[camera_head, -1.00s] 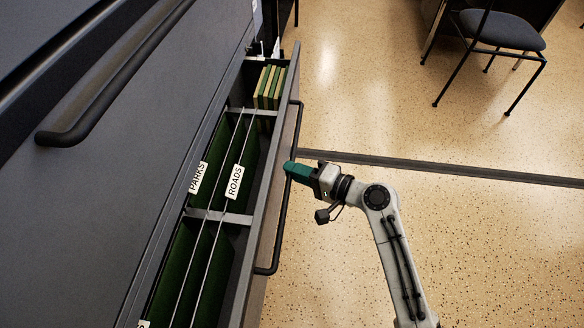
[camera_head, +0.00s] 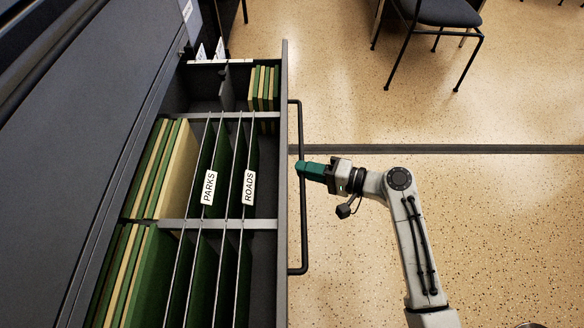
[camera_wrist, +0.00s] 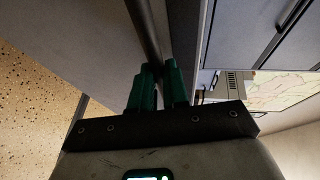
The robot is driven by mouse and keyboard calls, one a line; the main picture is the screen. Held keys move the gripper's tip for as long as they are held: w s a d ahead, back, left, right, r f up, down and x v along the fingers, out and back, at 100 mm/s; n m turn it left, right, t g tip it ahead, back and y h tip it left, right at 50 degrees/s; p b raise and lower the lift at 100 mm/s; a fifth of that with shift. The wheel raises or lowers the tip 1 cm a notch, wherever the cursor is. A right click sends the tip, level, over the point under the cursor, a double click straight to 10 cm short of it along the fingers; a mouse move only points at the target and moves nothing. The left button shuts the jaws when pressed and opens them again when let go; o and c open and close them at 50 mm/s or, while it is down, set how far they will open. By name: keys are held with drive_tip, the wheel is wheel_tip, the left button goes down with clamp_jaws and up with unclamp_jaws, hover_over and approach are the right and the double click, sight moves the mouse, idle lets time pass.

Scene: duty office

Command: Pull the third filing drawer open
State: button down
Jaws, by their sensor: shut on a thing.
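The filing drawer (camera_head: 285,190) stands well out from the dark cabinet (camera_head: 75,130). It holds green and tan folders (camera_head: 165,165) and thin dividers with tabs reading PARKS (camera_head: 209,188) and ROADS (camera_head: 249,188). Its long black bar handle (camera_head: 304,235) runs along the drawer front. My gripper (camera_head: 301,168), with green fingers, is at the handle's middle, reaching it from the right. In the wrist view the green fingers (camera_wrist: 157,75) are closed around the dark handle bar (camera_wrist: 146,30). The drawer's far inner depth under the folders is hidden.
Speckled floor (camera_head: 480,220) is open to the right of the drawer, crossed by a dark floor strip (camera_head: 440,149). A dark chair (camera_head: 440,12) stands at the upper right, away from my arm.

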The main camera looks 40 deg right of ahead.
drive_tip(key=shift+s+d+f, duration=0.1)
drive_tip(key=shift+s+d, duration=0.45)
drive_tip(key=shift+d, duration=0.2)
drive_tip(key=shift+s+d, duration=0.55)
drive_tip(key=shift+d, duration=0.15)
drive_tip(key=c, duration=1.1)
unclamp_jaws()
drive_tip(key=shift+c, duration=0.2)
drive_tip(key=p+v, duration=0.2)
drive_tip(key=v, duration=0.8)
drive_tip(key=shift+s+d, duration=0.25)
drive_tip(key=shift+s, duration=0.05)
